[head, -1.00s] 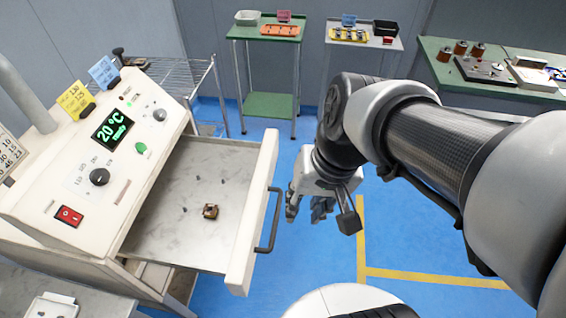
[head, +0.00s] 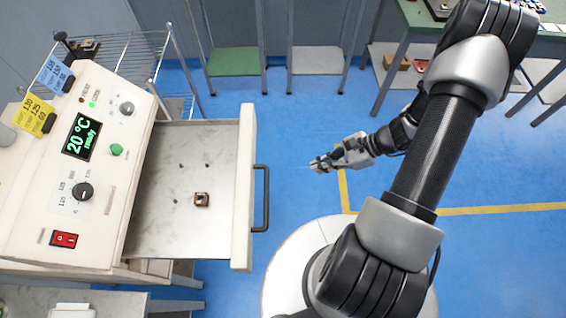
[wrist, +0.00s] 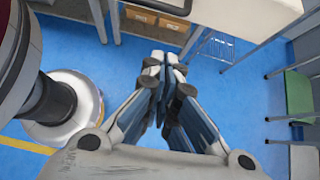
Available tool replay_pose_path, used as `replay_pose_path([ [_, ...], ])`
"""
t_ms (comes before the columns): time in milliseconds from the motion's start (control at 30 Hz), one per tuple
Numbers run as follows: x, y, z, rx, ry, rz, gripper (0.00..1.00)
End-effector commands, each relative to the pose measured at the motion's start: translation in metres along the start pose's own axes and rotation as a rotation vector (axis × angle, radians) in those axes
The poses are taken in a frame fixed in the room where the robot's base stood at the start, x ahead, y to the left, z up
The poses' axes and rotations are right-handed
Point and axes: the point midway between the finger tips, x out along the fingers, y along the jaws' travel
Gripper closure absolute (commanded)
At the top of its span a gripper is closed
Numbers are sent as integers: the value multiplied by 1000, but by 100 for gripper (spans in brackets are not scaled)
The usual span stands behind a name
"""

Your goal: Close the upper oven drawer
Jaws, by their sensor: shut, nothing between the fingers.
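The upper oven drawer (head: 170,225) is pulled out to the right of the cream oven body (head: 45,215). Its front panel (head: 244,190) carries a dark bar handle (head: 262,198). A small brown coil part (head: 202,199) lies in it with a few dark bits. My gripper (head: 314,165) is to the right of the handle, apart from it, with its fingers pointing left toward the drawer front. In the wrist view my gripper (wrist: 163,62) shows its fingers together and empty.
The oven panel has a green display (head: 82,136) reading 20 °C ready. A wire rack (head: 130,60) stands behind the oven. Tables with green (head: 235,61) and grey lower shelves stand at the back. Blue floor is open between my gripper and the drawer.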

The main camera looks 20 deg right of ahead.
Motion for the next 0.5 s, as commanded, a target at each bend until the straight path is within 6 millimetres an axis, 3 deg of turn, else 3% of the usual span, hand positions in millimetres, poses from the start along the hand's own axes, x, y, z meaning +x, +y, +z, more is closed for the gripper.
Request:
replay_pose_path([
  [267,25,2,-6,28,-12,-6,100],
  [500,77,2,-6,26,-11,-3,100],
])
